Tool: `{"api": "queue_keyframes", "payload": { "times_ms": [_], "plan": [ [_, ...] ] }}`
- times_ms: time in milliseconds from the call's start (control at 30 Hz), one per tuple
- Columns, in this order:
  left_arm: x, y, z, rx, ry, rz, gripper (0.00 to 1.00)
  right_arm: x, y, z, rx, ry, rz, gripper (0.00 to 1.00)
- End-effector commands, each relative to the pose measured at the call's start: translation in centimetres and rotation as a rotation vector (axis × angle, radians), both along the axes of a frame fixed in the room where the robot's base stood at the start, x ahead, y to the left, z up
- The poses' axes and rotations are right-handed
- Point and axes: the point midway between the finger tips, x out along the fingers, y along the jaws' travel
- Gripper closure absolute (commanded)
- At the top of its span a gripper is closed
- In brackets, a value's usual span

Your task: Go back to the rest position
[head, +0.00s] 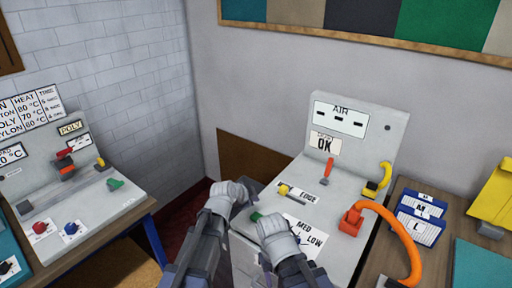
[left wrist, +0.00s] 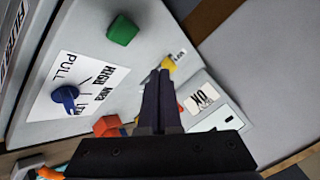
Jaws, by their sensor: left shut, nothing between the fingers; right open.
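My left gripper (head: 252,188) is over the left edge of the grey machine console (head: 345,205). In the left wrist view its dark fingers (left wrist: 160,76) are shut together with nothing between them. The fingertips appear close to the yellow knob (left wrist: 169,63); I cannot tell whether they touch it. My right gripper (head: 262,222) is lower, in front of the same console beside the green knob (head: 257,216). It is open, its fingers mostly hidden by its own wrist.
The console carries a red lever (head: 328,160), an OK card (head: 325,144) and a blue knob (left wrist: 66,97). An orange hose (head: 401,230) arches at its right, near blue-white cards (head: 420,217). Another console (head: 75,190) stands at left. Floor shows between the two.

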Motion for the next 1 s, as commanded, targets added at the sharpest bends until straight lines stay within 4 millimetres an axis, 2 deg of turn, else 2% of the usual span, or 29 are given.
{"api": "queue_keyframes", "payload": {
  "times_ms": [67, 167, 267, 400, 500, 600, 767, 1000],
  "plan": [
    [-0.9, -0.2, -0.4, -0.004, 0.031, 0.01, 1.0, 0.0, 0.0, 0.0, 0.0, 0.0, 0.0, 0.5],
    [-3.8, -0.4, -1.7, -0.021, 0.144, 0.064, 1.0, 0.0, 0.0, 0.0, 0.0, 0.0, 0.0, 0.5],
    [-8.5, -0.4, -3.6, -0.026, 0.326, 0.179, 1.0, 0.0, 0.0, 0.0, 0.0, 0.0, 0.0, 0.5],
    [-15.5, 0.9, -5.7, 0.009, 0.565, 0.419, 1.0, 0.0, 0.0, 0.0, 0.0, 0.0, 0.0, 0.5],
    [-19.6, 2.3, -6.4, 0.051, 0.681, 0.606, 1.0, 0.0, 0.0, 0.0, 0.0, 0.0, 0.0, 0.5],
    [-22.7, 3.6, -6.6, 0.09, 0.749, 0.77, 1.0, 0.0, 0.0, 0.0, 0.0, 0.0, 0.0, 0.5],
    [-25.4, 4.9, -6.5, 0.132, 0.793, 0.934, 1.0, 0.0, 0.0, 0.0, 0.0, 0.0, 0.0, 0.5],
    [-26.0, 5.2, -6.5, 0.141, 0.801, 0.976, 1.0, 0.0, 0.0, 0.0, 0.0, 0.0, 0.0, 0.5]
  ]
}}
